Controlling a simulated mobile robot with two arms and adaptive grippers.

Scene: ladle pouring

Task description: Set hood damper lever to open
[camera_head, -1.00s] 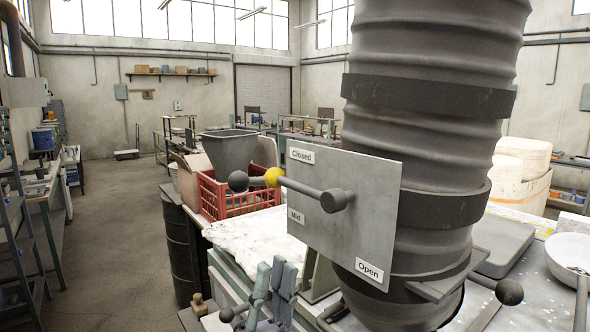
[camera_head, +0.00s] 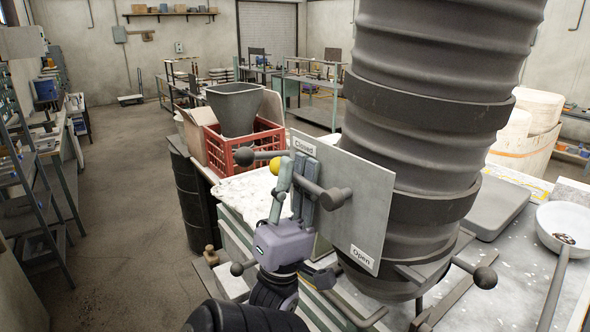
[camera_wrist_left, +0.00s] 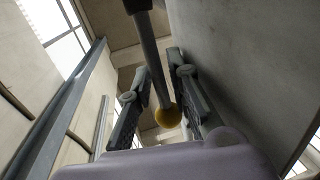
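The damper lever is a grey shaft with a yellow ball (camera_head: 275,167) at its left end and a dark pivot (camera_head: 336,198) on a grey plate (camera_head: 362,190). The shaft points left and slightly up, by the "Closed" label (camera_head: 304,146). The "Open" label (camera_head: 362,257) is at the plate's lower right. My left gripper (camera_head: 298,168) is raised in front of the plate, its fingers around the shaft. In the left wrist view, the yellow ball (camera_wrist_left: 168,115) lies between the open fingers (camera_wrist_left: 160,85), with gaps beside it. My right gripper is not in view.
A thick ribbed duct (camera_head: 430,110) stands behind the plate. A dark-knobbed rod (camera_head: 243,156) sticks out left near the yellow ball. A red crate (camera_head: 222,153) and grey hopper (camera_head: 235,108) stand behind. A white bowl (camera_head: 566,225) is at right. Floor is open at left.

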